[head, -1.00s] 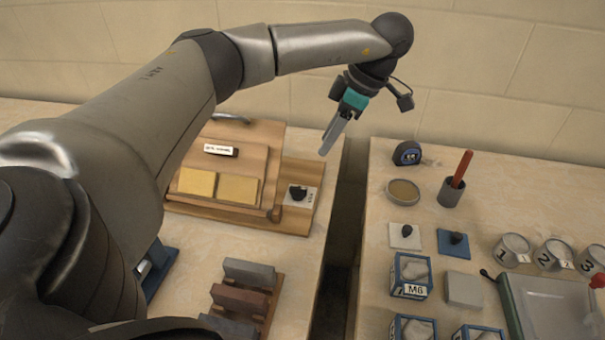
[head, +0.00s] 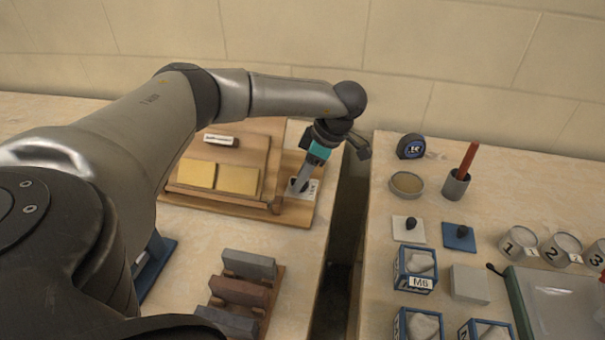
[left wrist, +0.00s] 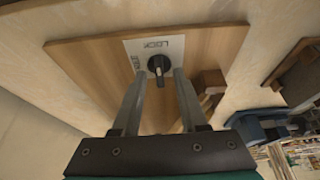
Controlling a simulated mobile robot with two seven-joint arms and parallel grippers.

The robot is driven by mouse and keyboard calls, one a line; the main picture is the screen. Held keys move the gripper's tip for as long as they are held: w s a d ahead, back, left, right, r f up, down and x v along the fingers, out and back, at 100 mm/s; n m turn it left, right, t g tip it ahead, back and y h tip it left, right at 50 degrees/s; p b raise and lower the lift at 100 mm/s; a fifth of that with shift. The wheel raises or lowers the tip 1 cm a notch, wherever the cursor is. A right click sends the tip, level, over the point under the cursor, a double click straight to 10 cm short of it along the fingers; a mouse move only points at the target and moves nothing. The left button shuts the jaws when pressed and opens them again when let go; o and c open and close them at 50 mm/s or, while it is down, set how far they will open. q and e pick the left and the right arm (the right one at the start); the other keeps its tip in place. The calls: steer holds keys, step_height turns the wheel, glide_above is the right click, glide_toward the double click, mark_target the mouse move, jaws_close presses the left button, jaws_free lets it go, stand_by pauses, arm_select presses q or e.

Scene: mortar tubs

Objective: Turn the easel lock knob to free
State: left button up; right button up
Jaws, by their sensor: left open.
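The easel (head: 262,152) is a wooden stand on a base board at the left table's back. Its black lock knob (left wrist: 158,65) sits on a white label plate (left wrist: 133,52) marked LOCK; a second, smaller word there is hard to read. In the head view my gripper mostly covers the knob. My left gripper (left wrist: 159,74) is open, pointing down at the plate, with one finger on each side of the knob. I cannot tell whether either finger touches it. A pale mark shows on the knob, but its exact setting is unclear. My right gripper is not in view.
Two yellow blocks (head: 238,180) rest on the easel, close left of my gripper. A rack of grey and brown bars (head: 240,292) stands in front. A gap (head: 343,225) separates the right table, which holds a tape measure (head: 411,146), cups and blue-framed boxes.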

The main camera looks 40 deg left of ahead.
arm_select(q)
steer(key=shift+c, duration=0.3)
jaws_close()
stand_by(0.3)
